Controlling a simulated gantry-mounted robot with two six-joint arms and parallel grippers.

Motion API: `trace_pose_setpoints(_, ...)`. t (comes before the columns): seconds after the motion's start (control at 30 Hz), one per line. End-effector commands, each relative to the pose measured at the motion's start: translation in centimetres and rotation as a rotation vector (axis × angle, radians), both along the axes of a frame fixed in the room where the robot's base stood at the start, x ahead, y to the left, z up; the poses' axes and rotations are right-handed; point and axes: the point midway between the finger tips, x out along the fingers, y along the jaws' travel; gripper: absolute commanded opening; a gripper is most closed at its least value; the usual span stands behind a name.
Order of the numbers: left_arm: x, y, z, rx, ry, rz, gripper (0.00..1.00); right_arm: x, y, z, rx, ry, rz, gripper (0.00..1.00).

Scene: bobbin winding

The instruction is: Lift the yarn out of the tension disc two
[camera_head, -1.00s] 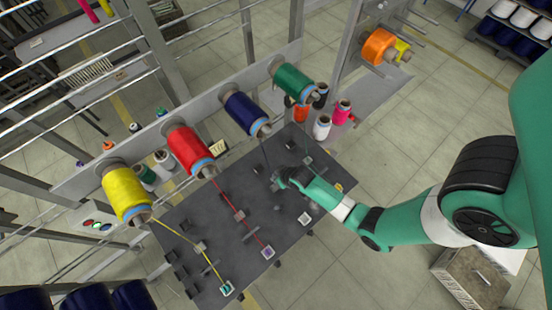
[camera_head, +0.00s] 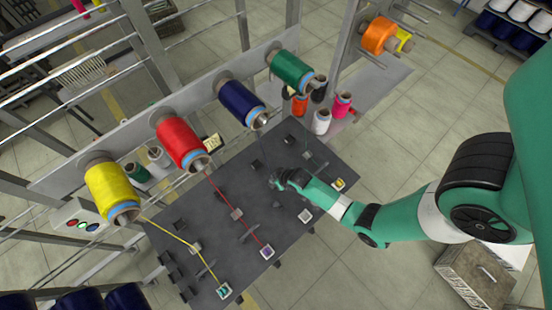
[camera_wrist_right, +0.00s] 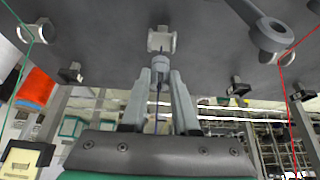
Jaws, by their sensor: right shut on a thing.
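My right gripper (camera_head: 273,183) is over the dark panel (camera_head: 200,220), below the dark blue bobbin (camera_head: 240,103). In the right wrist view its two fingers (camera_wrist_right: 161,72) are shut on the dark blue yarn (camera_wrist_right: 157,105), a thin strand running down between them. A pale tension disc (camera_wrist_right: 161,40) sits on the panel just beyond the fingertips. I cannot tell whether the yarn is still inside this disc. Green yarn (camera_wrist_right: 12,80) passes a disc at the left, and red yarn (camera_wrist_right: 284,95) passes one at the right. My left gripper is out of view.
Yellow (camera_head: 113,190), red (camera_head: 181,142) and green (camera_head: 291,72) bobbins hang along the rail. Yellow and red yarns stretch across the panel to small square pieces at its front edge. A grey arm-like fitting (camera_wrist_right: 258,22) projects near the right disc in the wrist view.

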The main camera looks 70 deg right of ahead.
Motion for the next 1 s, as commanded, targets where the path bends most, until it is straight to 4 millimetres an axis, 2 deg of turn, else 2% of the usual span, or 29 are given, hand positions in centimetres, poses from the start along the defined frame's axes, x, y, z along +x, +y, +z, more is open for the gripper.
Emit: trace_pose_setpoints(1.0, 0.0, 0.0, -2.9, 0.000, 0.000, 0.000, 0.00, 0.1, 0.0, -3.2, 0.000, 0.000, 0.000, 0.00)
